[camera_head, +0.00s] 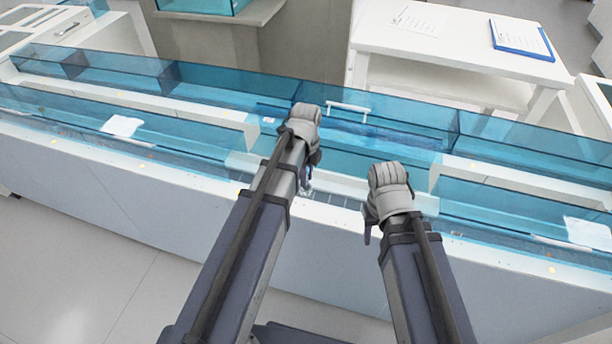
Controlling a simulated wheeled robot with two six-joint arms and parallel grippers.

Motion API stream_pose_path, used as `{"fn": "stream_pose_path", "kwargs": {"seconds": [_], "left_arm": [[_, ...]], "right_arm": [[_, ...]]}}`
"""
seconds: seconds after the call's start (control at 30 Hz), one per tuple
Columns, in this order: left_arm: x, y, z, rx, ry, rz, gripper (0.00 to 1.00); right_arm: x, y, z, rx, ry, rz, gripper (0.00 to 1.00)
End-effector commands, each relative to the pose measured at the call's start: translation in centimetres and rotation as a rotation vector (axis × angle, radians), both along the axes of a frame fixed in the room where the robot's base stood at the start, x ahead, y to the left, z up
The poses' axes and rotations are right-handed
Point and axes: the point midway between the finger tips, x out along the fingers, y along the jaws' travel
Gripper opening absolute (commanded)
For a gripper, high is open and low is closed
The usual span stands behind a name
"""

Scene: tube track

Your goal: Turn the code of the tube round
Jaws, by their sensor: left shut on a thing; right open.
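My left gripper (305,180) points down over the front part of the track, mostly hidden behind its own arm. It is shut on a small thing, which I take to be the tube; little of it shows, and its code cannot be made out. My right gripper (368,234) is open, to the right of the left one and nearer the front edge. Its fingers are mostly hidden below its wrist, and I see nothing between them.
The track (60,141) runs across the view, with blue clear walls and a white front edge. A white handle-like bar (348,108) stands behind my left gripper. A white table (450,50) with a blue clipboard (522,38) stands behind. White sheets lie at both sides.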

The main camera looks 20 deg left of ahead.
Motion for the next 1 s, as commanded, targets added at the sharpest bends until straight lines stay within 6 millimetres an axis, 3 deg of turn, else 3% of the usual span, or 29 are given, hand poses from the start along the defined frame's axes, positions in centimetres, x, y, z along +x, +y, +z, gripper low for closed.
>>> {"fn": "stream_pose_path", "kwargs": {"seconds": [0.07,0.1,0.37,1.0], "left_arm": [[0.00,0.00,0.03,0.000,0.000,0.000,0.00],[0.00,0.00,0.03,0.000,0.000,0.000,0.28],[0.00,0.00,0.03,0.000,0.000,0.001,0.58],[0.00,0.00,0.21,0.000,0.000,0.001,0.59]], "right_arm": [[0.00,0.00,0.03,0.000,0.000,0.000,0.50],[0.00,0.00,0.03,0.000,0.000,0.000,0.50],[0.00,0.00,0.03,0.000,0.000,0.000,0.50],[0.00,0.00,0.21,0.000,0.000,0.000,0.50]]}}
